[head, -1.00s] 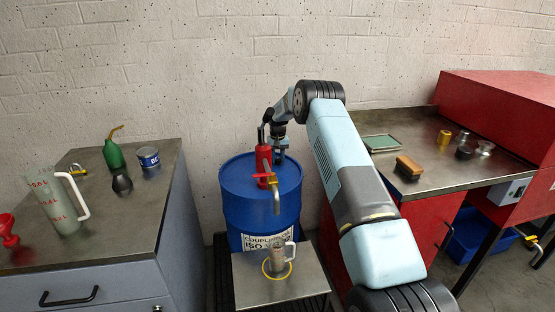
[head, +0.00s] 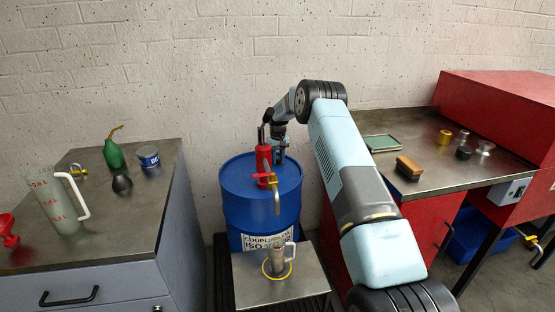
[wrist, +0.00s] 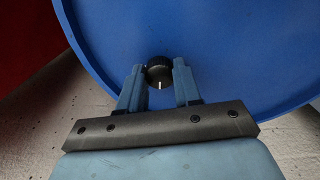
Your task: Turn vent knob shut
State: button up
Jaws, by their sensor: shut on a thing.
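The vent knob (wrist: 160,73) is a small black ribbed knob with a white pointer line, on the blue drum top (wrist: 215,50). In the wrist view its line points down, toward my gripper's body. My gripper (wrist: 159,80) has its two blue fingers on either side of the knob, shut on it. In the head view my gripper (head: 281,152) is at the back of the blue drum (head: 240,210), behind the red pump (head: 263,160); the knob itself cannot be made out there.
A metal cup (head: 277,262) stands on a small stand (head: 305,283) in front. Benches with loose items flank the drum; the wall is behind.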

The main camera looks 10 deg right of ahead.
aim_at(278, 159)
jog(key=o, duration=1)
jog(key=shift+o, duration=0.2)
notch_tip(278, 159, up, 14)
jog(key=shift+f, duration=0.15)
jog(key=shift+w, duration=0.1)
